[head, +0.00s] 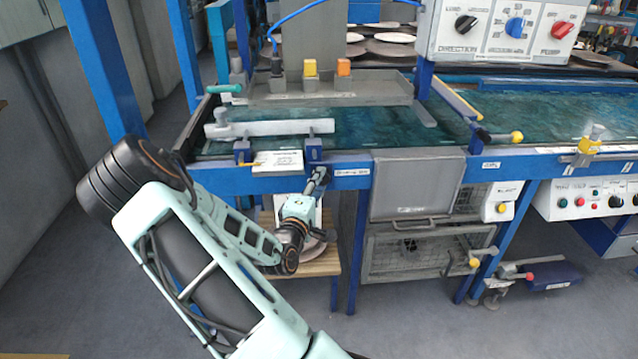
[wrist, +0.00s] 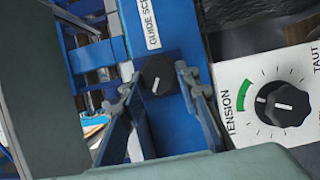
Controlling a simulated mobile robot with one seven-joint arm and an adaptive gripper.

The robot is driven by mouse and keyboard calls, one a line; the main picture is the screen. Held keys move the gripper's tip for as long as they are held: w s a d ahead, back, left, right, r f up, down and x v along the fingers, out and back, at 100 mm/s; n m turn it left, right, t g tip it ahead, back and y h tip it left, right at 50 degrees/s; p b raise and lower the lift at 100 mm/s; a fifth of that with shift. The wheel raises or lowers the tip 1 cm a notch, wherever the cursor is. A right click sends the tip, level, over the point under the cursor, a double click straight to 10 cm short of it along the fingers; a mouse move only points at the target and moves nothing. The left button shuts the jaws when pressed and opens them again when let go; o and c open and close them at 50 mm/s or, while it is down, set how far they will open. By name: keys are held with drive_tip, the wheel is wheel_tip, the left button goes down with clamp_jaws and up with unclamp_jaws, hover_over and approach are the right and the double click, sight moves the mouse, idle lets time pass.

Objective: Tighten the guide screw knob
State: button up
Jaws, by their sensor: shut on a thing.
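The guide screw knob (wrist: 157,74) is a small black round knob with a white pointer line, on the blue frame under a white label (wrist: 151,22) reading "GUIDE SC…", the rest cut off. My gripper (wrist: 154,82) has one finger on each side of the knob and is shut on it. In the head view my gripper (head: 318,182) reaches the front blue rail at the table's left part. The knob itself is hidden or too small to make out there.
A white panel with a black tension dial (wrist: 283,104) is close right of my gripper in the wrist view. In the head view, a grey panel (head: 418,187) and a wire basket (head: 415,258) are right of my gripper. A wooden shelf (head: 322,262) stands below.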

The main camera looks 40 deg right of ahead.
drive_tip(key=o, duration=1.1)
drive_tip(key=shift+a, duration=0.1)
drive_tip(key=v, duration=1.1)
drive_tip(key=shift+s+a, duration=0.25)
drive_tip(key=shift+a, duration=0.05)
drive_tip(key=shift+w, duration=0.1)
